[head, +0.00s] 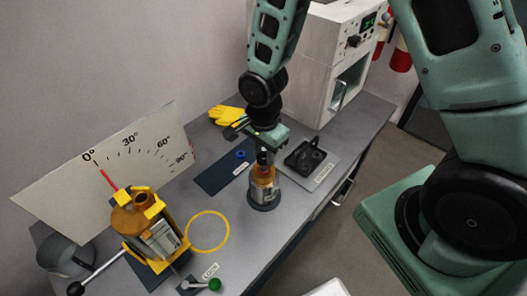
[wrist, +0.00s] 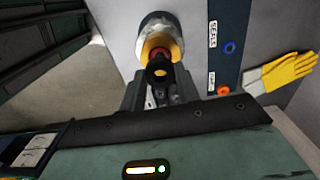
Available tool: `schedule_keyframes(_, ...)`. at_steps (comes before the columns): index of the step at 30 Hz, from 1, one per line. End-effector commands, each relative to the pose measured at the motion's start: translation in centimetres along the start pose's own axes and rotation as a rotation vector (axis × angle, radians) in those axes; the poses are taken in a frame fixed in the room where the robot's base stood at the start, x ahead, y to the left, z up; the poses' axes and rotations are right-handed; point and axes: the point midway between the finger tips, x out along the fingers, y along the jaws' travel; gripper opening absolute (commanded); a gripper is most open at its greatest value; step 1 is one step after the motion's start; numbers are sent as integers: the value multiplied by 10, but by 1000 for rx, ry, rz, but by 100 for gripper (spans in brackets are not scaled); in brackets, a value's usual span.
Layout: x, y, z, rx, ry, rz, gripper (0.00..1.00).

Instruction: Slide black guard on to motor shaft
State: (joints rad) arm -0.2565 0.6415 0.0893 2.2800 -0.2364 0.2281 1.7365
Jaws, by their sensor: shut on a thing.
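The motor (head: 264,192) stands upright on the bench in the head view, with a grey body and orange-brown upper part. In the wrist view the motor (wrist: 160,28) shows end-on, with a yellow-orange collar and a red ring. My gripper (head: 265,153) points down directly over the motor. In the wrist view my gripper (wrist: 160,80) is shut on a small black ring, which looks like the black guard (wrist: 157,69). It lines up with the shaft; an orange-tan spot shows in its hole. Whether it is around the shaft or just above it I cannot tell.
A black tray (head: 293,171) holding a black part lies right of the motor. A dark seals mat (head: 211,180) with a blue ring (head: 241,155) lies left. Yellow gloves (head: 227,114) and a white oven-like box (head: 318,65) are behind. A yellow-orange pump fixture (head: 145,225) stands front left.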

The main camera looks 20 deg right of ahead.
Motion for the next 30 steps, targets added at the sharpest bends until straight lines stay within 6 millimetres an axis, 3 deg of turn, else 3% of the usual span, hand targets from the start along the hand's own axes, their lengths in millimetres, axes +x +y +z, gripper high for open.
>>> schedule_keyframes(30, 15, 0, 0, -1, 0, 0, 11)
